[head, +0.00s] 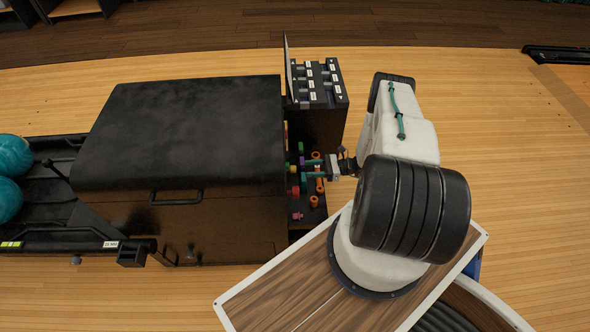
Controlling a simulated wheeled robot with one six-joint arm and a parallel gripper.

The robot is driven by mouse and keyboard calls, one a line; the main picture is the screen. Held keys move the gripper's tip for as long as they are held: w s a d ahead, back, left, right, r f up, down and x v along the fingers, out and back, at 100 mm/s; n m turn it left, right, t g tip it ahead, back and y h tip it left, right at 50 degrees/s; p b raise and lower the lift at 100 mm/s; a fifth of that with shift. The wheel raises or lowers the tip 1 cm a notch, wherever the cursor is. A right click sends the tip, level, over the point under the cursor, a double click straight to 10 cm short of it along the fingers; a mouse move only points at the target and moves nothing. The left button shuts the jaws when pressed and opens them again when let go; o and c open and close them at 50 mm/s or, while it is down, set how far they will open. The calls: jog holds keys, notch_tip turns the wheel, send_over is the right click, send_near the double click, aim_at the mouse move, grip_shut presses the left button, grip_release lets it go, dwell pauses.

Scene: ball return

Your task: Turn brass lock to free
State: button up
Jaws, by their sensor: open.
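My gripper (306,169) is at the right side of the black machine, with its teal fingers pointing left and apart. A small yellow piece (293,169) shows on the machine's side, just left of the fingertips. It is too small to tell whether this is the brass lock or how it is turned. I cannot tell whether the fingers touch it. Nothing is visible held between the fingers.
The black machine (185,120) has a front handle (176,197). A labelled panel (318,82) stands at its back right. Several small coloured parts, including an orange one (314,202), crowd around my gripper. Teal balls (12,155) sit at the far left. Wood floor right of my arm is clear.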

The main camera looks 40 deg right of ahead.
aim_at(295, 169)
jog(key=x, duration=0.7)
jog(key=c, duration=1)
